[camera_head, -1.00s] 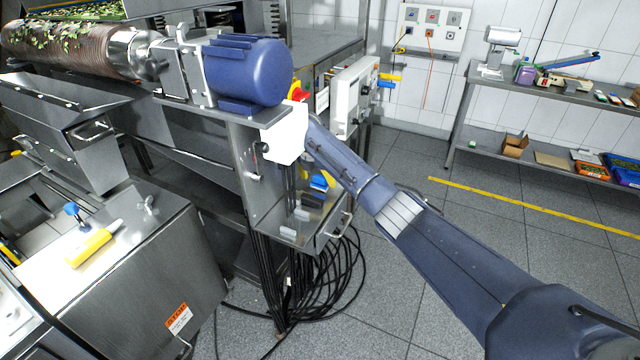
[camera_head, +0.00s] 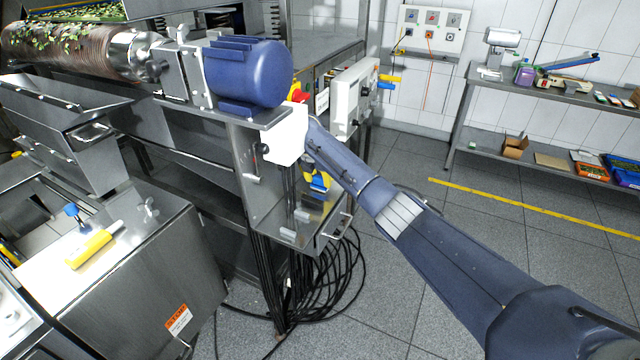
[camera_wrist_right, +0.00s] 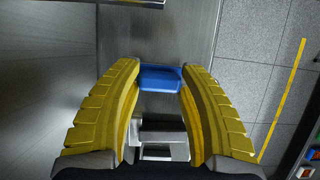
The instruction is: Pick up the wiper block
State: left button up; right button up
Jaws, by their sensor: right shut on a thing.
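A blue block (camera_wrist_right: 160,79), which I take to be the wiper block, sits between the fingertips of my right gripper (camera_wrist_right: 162,72) in the right wrist view. The yellow fingers touch it on both sides. In the head view the blue block (camera_head: 320,183) shows small over the steel tray (camera_head: 322,232) at the machine's corner. The yellow fingers partly hide it there. I cannot tell whether it is clear of the tray. My left gripper is out of view.
Grey blocks (camera_wrist_right: 162,128) lie below the blue block. The blue motor (camera_head: 245,73) stands just behind and left of my right arm. Black cables (camera_head: 335,275) hang beneath the tray. Open floor lies right of the machine, before the shelf (camera_head: 570,95).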

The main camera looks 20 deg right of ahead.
jog(key=shift+s+d+r, duration=0.15)
jog(key=shift+r, duration=0.2)
jog(key=r, duration=0.6)
jog(key=shift+s+d+r, duration=0.1)
jog(key=shift+s+d, duration=3.4)
jog(key=shift+d, duration=0.2)
jog(key=shift+s+d, duration=3.2)
jog(key=shift+d, duration=0.25)
jog(key=o, duration=0.6)
jog(key=c, duration=0.6)
